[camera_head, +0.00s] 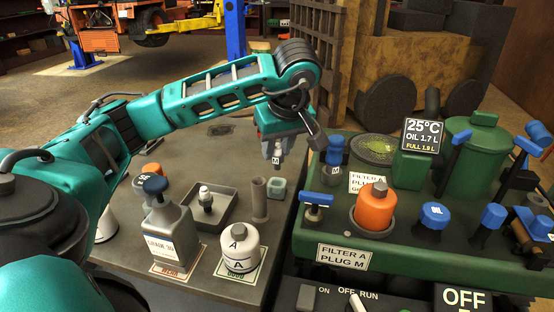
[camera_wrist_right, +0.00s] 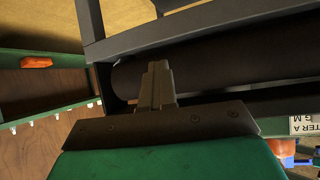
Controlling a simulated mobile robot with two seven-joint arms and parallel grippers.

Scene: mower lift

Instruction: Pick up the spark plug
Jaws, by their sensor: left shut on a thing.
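My left gripper (camera_head: 277,140) is shut on a small spark plug (camera_head: 276,158) with a white body marked M. Another light-tipped plug (camera_head: 205,195) stands in a grey tray (camera_head: 228,219) on the bench. My right gripper shows only in the right wrist view (camera_wrist_right: 158,85), with its fingers together and nothing seen between them.
The grey bench (camera_head: 190,285) also carries a grey bottle (camera_head: 172,235), a white filter marked A (camera_head: 239,248) and a small cup (camera_head: 260,199). The green deck (camera_head: 320,235) holds an orange filter (camera_head: 375,207), a display (camera_head: 424,135) and blue-topped parts. Dark bars stand close to my right gripper.

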